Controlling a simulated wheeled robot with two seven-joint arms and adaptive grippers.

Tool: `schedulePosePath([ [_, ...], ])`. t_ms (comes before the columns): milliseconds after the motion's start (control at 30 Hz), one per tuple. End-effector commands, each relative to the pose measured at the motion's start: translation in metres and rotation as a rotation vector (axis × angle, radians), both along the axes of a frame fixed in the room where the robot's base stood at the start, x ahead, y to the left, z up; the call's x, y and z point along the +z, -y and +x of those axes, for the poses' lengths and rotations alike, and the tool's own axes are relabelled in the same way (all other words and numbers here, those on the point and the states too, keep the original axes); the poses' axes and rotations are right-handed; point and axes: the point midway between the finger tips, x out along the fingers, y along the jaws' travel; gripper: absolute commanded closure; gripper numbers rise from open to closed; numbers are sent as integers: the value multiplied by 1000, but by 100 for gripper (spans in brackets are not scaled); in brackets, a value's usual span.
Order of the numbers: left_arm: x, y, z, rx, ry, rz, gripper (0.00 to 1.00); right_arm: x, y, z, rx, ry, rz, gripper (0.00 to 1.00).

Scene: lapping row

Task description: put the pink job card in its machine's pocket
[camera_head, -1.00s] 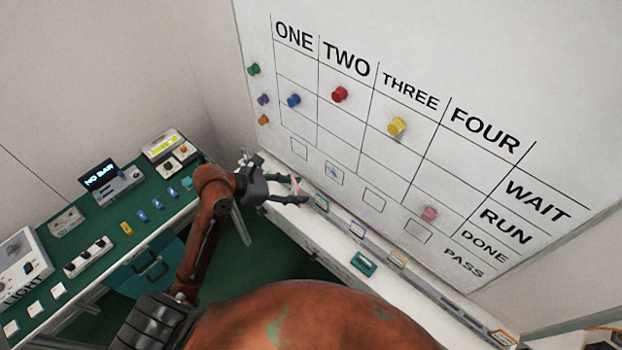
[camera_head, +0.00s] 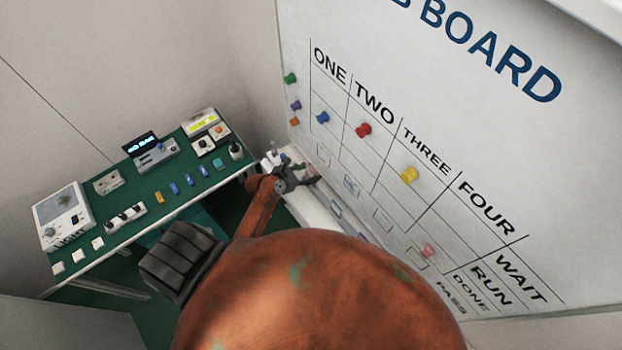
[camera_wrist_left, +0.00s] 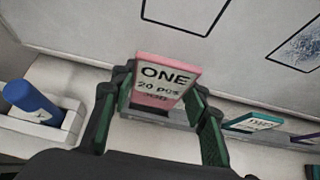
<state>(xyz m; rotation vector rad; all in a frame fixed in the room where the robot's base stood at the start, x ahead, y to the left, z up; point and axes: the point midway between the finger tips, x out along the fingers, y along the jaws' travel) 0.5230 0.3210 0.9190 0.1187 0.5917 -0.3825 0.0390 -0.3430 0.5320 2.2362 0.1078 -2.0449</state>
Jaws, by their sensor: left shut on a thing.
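The pink job card (camera_wrist_left: 165,78) reads "ONE" and "20 PCS" in the left wrist view. My left gripper (camera_head: 307,173) is shut on it, with a dark finger on each side. The card is upright and tilted, in front of the white board (camera_head: 450,190). Its lower edge is near a grey strip, and I cannot tell whether they touch. In the head view the gripper is at the ledge below column ONE, near an outlined rectangle (camera_head: 323,155) on the board. The card is mostly hidden there. My right gripper is not in view.
A green-edged card (camera_wrist_left: 252,122) stands on the ledge right of the gripper. A blue marker (camera_wrist_left: 32,103) lies in a white holder at left. Coloured magnets, such as a red one (camera_head: 363,130), sit on the board. A green bench (camera_head: 130,235) with devices stands at left.

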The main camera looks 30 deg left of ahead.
Motion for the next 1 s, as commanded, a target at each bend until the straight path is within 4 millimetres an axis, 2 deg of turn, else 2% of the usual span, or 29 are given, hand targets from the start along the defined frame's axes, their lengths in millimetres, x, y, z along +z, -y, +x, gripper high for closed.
schedulePosePath([
  [267,-32,1,1,-4,-2,1,78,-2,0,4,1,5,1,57],
  [333,-43,0,0,-4,-4,1,81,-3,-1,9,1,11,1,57],
  [400,-53,1,-1,-4,-5,1,89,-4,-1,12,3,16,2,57],
  [433,-57,0,-1,-4,-6,1,89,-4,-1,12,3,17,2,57],
  [500,-61,0,-2,-3,-7,2,98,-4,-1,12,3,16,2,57],
  [700,-64,-1,-5,-3,-13,2,99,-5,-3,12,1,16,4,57],
  [733,-64,-1,-6,-3,-14,3,56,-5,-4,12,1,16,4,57],
  [933,-62,-1,-4,-1,-9,2,43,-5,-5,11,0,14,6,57],
  [1000,-61,-1,-3,-1,-6,2,41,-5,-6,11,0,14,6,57],
])
